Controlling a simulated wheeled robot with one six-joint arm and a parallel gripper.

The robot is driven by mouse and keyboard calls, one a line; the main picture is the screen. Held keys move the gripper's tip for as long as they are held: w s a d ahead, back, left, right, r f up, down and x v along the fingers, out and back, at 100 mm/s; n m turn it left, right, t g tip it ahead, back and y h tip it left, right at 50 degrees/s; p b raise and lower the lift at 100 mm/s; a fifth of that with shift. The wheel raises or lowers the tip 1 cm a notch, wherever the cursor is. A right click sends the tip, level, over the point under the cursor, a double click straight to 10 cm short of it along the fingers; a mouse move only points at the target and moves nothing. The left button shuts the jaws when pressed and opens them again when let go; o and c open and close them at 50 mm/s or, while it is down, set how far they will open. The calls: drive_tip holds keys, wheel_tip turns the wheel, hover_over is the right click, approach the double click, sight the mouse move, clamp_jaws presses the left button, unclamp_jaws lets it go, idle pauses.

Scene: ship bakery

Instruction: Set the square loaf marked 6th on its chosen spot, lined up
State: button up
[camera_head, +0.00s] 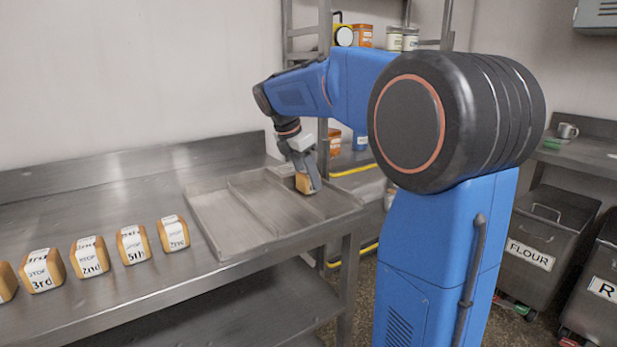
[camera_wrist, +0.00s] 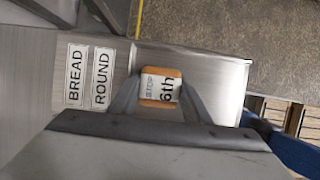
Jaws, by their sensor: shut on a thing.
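The square loaf marked 6th (camera_wrist: 161,88) is between the fingers of my gripper (camera_wrist: 160,100) in the wrist view, its white label reading 6th and STOP. In the head view my gripper (camera_head: 307,182) is shut on this loaf (camera_head: 302,183) at the right part of the metal tray (camera_head: 228,226). The tray has raised dividers making long compartments. The loaf is over the rightmost compartment; I cannot tell whether it touches the bottom. Labels BREAD (camera_wrist: 75,75) and ROUND (camera_wrist: 102,79) show left of the loaf in the wrist view.
Several labelled loaves stand in a row on the steel counter (camera_head: 120,190) left of the tray, including 3rd (camera_head: 42,270), 2nd (camera_head: 89,257), 5th (camera_head: 133,244) and another (camera_head: 173,233). The tray's left compartments look empty. A shelf rack (camera_head: 325,60) stands behind; a flour bin (camera_head: 540,245) is at right.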

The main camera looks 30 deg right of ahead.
drive_tip(key=o, duration=0.8)
drive_tip(key=shift+f, duration=0.1)
drive_tip(key=shift+c, duration=0.2)
drive_tip(key=v, duration=1.2)
